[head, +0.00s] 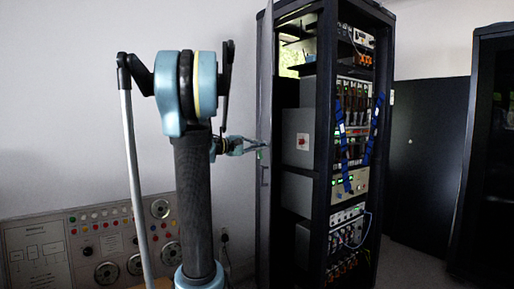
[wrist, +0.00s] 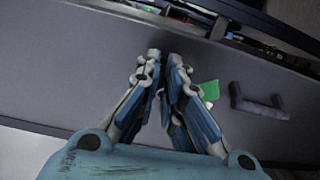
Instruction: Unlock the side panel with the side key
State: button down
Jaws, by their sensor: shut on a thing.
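My gripper (head: 260,146) reaches the side panel (head: 265,95) at the left edge of the tall dark rack in the head view. In the wrist view the two fingers of my gripper (wrist: 165,62) are close together at their tips, in front of the grey panel (wrist: 60,75). A small green piece (wrist: 210,90), seemingly the tag of the side key, shows beside the right finger. The key's shaft and the lock are hidden by the fingers. A dark handle (wrist: 258,103) is on the panel to the right of the fingers. The panel is seen nearly edge-on in the head view.
The open-fronted rack (head: 325,150) holds several instruments with blue cables. A control console (head: 90,245) with dials stands at the lower left by the wall. Another dark cabinet (head: 430,160) stands at the right.

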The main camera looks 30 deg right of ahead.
jog(key=shift+s+f+m, duration=0.1)
jog(key=shift+f+m, duration=0.15)
jog(key=shift+m, duration=0.25)
jog(key=c, duration=1.7)
grip_release()
jog(key=shift+a, duration=0.1)
